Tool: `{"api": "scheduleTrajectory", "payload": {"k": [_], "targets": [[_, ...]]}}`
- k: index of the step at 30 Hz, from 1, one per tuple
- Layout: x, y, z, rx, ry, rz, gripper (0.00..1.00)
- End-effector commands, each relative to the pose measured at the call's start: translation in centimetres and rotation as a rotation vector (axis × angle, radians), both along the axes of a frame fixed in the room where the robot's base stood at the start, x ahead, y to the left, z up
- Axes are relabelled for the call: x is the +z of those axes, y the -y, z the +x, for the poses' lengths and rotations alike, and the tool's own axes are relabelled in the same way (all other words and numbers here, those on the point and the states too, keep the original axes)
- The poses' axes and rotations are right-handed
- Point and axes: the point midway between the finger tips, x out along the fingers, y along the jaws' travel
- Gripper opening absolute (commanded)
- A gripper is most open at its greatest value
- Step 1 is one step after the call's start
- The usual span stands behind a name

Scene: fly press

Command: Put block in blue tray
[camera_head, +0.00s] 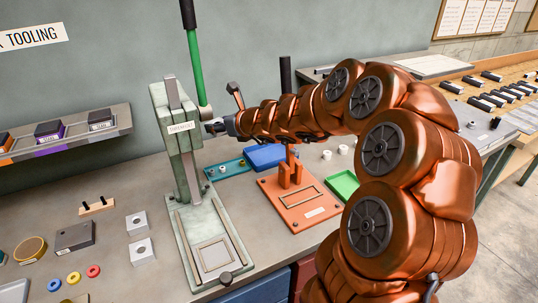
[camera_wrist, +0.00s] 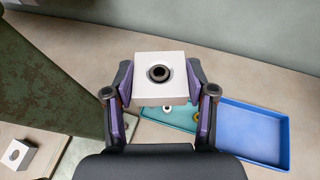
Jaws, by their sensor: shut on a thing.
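My gripper (camera_wrist: 160,95) is shut on a pale block (camera_wrist: 147,91) with a dark-ringed round hole in its top. The block is gripped by its two sides and looks level, held above the bench. In the head view my gripper (camera_head: 216,128) is beside the green press; the held block cannot be made out there. The blue tray (camera_head: 268,154) lies on the bench behind the orange press base. In the wrist view the blue tray (camera_wrist: 256,132) is to the right of the block, below it, and its visible floor is empty.
A teal tray (camera_head: 212,174) with small parts sits left of the blue tray. The green press (camera_head: 180,140) with its upright handle stands close to my gripper. An orange fixture (camera_head: 296,201) and a green tray (camera_head: 342,185) are to the right. Two similar blocks (camera_head: 137,223) stand left of the press.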

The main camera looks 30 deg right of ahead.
Motion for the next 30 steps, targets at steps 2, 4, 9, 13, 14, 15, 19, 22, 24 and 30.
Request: {"api": "scheduleTrajectory", "payload": {"k": [2, 4, 9, 13, 14, 15, 19, 22, 24, 30], "targets": [[1.6, 1.1, 0.2, -0.015, 0.005, -0.009, 0.13], [2.8, 2.0, 0.3, -0.027, 0.006, -0.010, 0.13], [5.9, 3.9, 0.4, -0.053, 0.004, -0.009, 0.13], [8.7, 5.2, 0.4, -0.071, 0.004, -0.009, 0.13], [9.4, 5.6, 0.3, -0.076, 0.003, -0.009, 0.13], [10.4, 6.0, 0.3, -0.082, 0.003, -0.012, 0.13], [14.5, 7.3, -0.1, -0.098, 0.004, -0.013, 0.13], [17.9, 8.2, -0.5, -0.110, 0.006, -0.012, 0.13], [19.5, 8.9, -0.8, -0.119, 0.004, -0.007, 0.13], [22.4, 11.5, -1.7, -0.128, 0.001, -0.004, 0.13]]}}
